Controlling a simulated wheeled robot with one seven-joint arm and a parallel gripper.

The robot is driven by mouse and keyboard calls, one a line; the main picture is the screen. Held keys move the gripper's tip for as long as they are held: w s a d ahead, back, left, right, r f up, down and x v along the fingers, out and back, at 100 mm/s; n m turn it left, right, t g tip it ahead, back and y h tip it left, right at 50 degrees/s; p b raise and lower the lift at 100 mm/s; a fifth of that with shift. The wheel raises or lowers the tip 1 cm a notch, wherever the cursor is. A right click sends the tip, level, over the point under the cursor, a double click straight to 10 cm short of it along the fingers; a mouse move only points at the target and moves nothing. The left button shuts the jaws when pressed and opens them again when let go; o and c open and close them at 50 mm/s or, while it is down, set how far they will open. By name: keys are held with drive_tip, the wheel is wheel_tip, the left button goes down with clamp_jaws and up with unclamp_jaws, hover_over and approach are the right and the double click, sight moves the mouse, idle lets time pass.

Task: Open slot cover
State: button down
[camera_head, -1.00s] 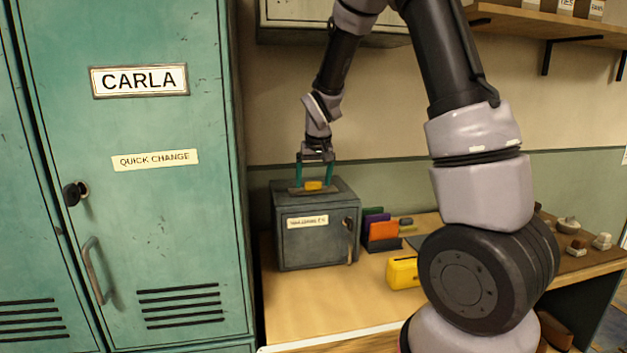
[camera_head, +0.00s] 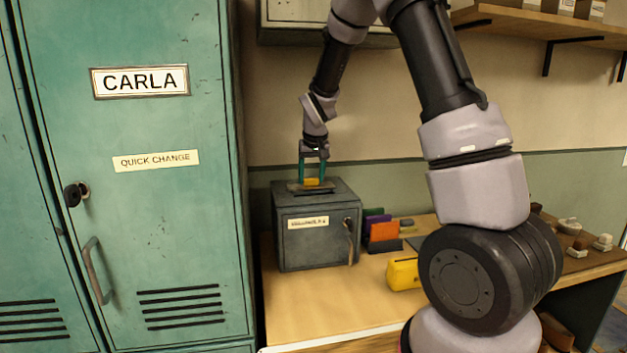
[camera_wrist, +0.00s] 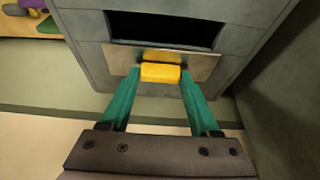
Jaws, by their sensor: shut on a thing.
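The slot cover (camera_wrist: 205,66) is a flat tan-grey plate with a yellow tab (camera_wrist: 160,73), lying on top of the dark grey metal box (camera_head: 300,245). My gripper (camera_head: 312,182) reaches down from above, and its teal fingers are shut on the yellow tab, one on each side. In the wrist view, the dark slot (camera_wrist: 165,28) lies open beside the cover, along the edge away from my fingers. The tab also shows in the head view (camera_head: 312,182), small between the fingertips.
The box stands on a wooden bench (camera_head: 330,305) beside a green locker (camera_head: 150,230). Coloured upright cards (camera_head: 384,232) and a yellow case (camera_head: 403,273) lie right of it. A cabinet (camera_head: 290,22) hangs above. The bench front is clear.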

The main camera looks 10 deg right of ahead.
drive_tip(key=shift+w, duration=0.25)
drive_tip(key=shift+c, duration=0.6)
unclamp_jaws()
drive_tip(key=shift+s, duration=0.1)
drive_tip(key=v, duration=0.7)
drive_tip(key=shift+r, duration=0.25)
drive_tip(key=shift+s, duration=0.25)
